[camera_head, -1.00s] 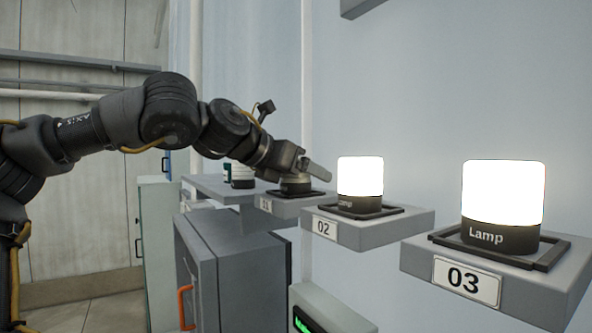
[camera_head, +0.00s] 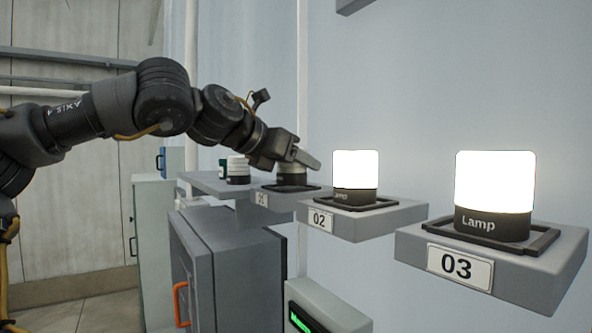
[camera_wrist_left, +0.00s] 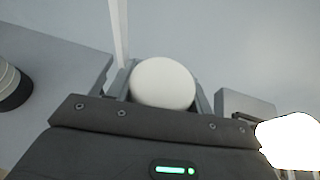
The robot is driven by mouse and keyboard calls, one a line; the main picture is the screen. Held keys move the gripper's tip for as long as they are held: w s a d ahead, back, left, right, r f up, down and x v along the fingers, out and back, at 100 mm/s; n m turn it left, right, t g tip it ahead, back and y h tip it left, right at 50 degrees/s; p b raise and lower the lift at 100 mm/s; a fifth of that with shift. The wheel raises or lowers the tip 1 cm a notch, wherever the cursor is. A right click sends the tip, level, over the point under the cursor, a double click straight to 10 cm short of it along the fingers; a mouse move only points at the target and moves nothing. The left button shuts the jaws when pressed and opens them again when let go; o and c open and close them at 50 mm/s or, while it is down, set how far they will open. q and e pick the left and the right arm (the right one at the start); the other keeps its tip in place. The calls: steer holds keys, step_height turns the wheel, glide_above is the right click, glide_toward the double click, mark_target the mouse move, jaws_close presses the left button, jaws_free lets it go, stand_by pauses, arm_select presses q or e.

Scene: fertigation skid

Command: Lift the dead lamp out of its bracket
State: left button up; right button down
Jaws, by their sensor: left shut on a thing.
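The dead lamp (camera_head: 291,178) is unlit. It is at the far bracket (camera_head: 285,189), marked 01, in the head view, its top hidden behind my left gripper (camera_head: 300,160). In the left wrist view its round white top (camera_wrist_left: 163,83) sits between the two grey fingers of my left gripper (camera_wrist_left: 163,95). The gripper is shut on it. The dark lower part shows just above the bracket frame; I cannot tell whether its bottom is clear of the frame. My right gripper is not in view.
Lit lamps stand in bracket 02 (camera_head: 375,204) and bracket 03 (camera_head: 540,247), nearer on the right. Another unlit lamp (camera_head: 238,170) stands on the grey shelf (camera_head: 203,182) to the left. The wall (camera_head: 440,80) is close behind. A grey cabinet (camera_head: 235,280) stands below.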

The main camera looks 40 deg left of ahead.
arm_select(q)
steer(key=shift+s+r+b, duration=0.25)
steer(key=shift+r+b, duration=0.6)
steer(key=shift+r, duration=0.4)
steer(key=s+r, duration=0.1)
steer(key=r, duration=0.1)
steer(key=s+r+b, duration=0.1)
steer(key=s+r, duration=0.1)
steer(key=shift+s+r, duration=0.1)
steer(key=shift+s, duration=0.05)
steer(key=shift+c, duration=0.2)
steer(key=d+r+v, duration=0.1)
steer(key=v, duration=1)
steer(key=shift+s+b, duration=0.15)
steer(key=shift+b, duration=0.3)
